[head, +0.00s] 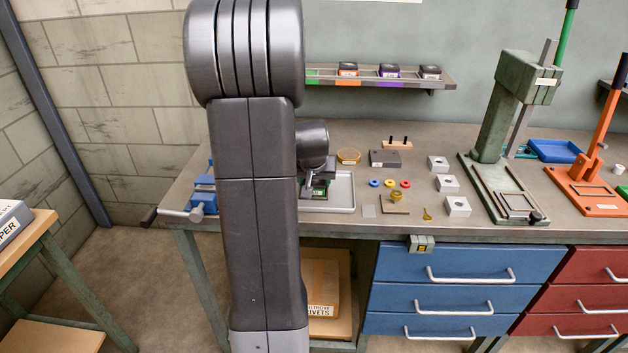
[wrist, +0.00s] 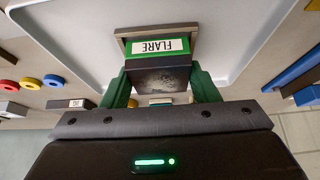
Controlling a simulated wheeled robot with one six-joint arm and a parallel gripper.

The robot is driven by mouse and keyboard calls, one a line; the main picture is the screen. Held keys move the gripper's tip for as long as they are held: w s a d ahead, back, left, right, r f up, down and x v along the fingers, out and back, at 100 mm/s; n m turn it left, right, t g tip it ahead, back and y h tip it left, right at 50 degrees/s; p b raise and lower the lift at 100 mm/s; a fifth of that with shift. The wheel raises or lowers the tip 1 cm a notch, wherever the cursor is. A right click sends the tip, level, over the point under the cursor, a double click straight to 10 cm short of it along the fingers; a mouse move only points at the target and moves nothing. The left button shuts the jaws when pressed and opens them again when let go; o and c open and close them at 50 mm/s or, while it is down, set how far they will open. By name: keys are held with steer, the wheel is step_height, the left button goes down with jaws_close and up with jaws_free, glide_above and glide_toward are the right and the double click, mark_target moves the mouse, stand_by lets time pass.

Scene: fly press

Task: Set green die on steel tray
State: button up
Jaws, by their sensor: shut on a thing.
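The green die (wrist: 158,62) shows in the wrist view as a dark block with a green band and a white label reading FLARE. My gripper (wrist: 160,88) is shut on it, with a green finger on each side. The steel tray (wrist: 235,40) lies behind the die in the wrist view, with its pale floor on both sides of it. In the head view my gripper (head: 318,190) is over the left part of the steel tray (head: 344,192), partly hidden by my arm. I cannot tell whether the die touches the tray floor.
Blue, yellow and red rings (head: 390,184) and a dark block (head: 384,158) lie right of the tray. A blue vise (head: 203,195) stands to its left. Several pale blocks (head: 447,183) and the green press (head: 497,120) stand further right. A shelf (head: 375,76) hangs behind.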

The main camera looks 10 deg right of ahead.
steer(key=shift+f+b, duration=0.2)
steer(key=shift+b, duration=0.3)
stand_by(0.8)
stand_by(0.4)
steer(key=o, duration=1.6)
steer(key=shift+f, duration=0.1)
steer(key=v, duration=1.4)
steer(key=shift+w, duration=0.1)
steer(key=x, duration=1.3)
steer(key=shift+w+f, duration=0.15)
steer(key=shift+f, duration=0.25)
